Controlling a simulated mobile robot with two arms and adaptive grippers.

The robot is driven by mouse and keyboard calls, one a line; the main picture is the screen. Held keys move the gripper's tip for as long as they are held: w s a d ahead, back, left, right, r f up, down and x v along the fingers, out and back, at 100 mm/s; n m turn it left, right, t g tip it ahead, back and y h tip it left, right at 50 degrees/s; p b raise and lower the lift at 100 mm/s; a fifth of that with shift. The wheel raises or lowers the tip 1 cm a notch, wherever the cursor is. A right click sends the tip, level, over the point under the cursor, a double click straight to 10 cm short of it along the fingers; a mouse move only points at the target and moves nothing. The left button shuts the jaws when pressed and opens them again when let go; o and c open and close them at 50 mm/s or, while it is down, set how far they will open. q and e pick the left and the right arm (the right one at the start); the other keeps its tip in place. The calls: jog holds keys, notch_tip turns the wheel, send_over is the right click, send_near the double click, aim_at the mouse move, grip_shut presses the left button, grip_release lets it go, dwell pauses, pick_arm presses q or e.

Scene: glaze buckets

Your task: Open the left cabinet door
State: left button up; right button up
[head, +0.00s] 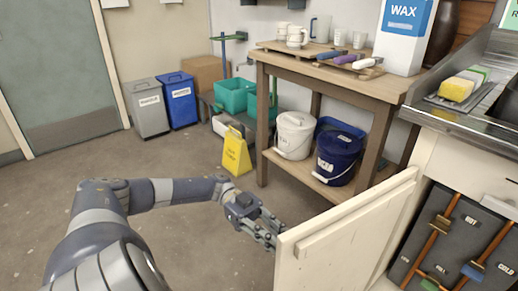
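The cream cabinet door (345,243) stands swung out from the cabinet under the sink counter. Its free edge points to the left, and the cabinet interior with pipes shows to its right. My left gripper (272,232) is at the door's free edge, with its fingertips partly hidden by the door. I cannot tell whether the fingers touch the door or how far apart they are. My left arm reaches in from the lower left. My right gripper is not in view.
A wooden table (335,79) stands behind the door, with a white bucket (294,136) and a dark blue bucket (338,155) on its lower shelf. A yellow floor sign (236,152) stands left of it. The floor (190,235) around my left arm is clear.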

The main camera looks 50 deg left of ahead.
pick_arm(q)
jog(key=a, duration=1)
jog(key=shift+s, duration=0.15)
dwell(0.4)
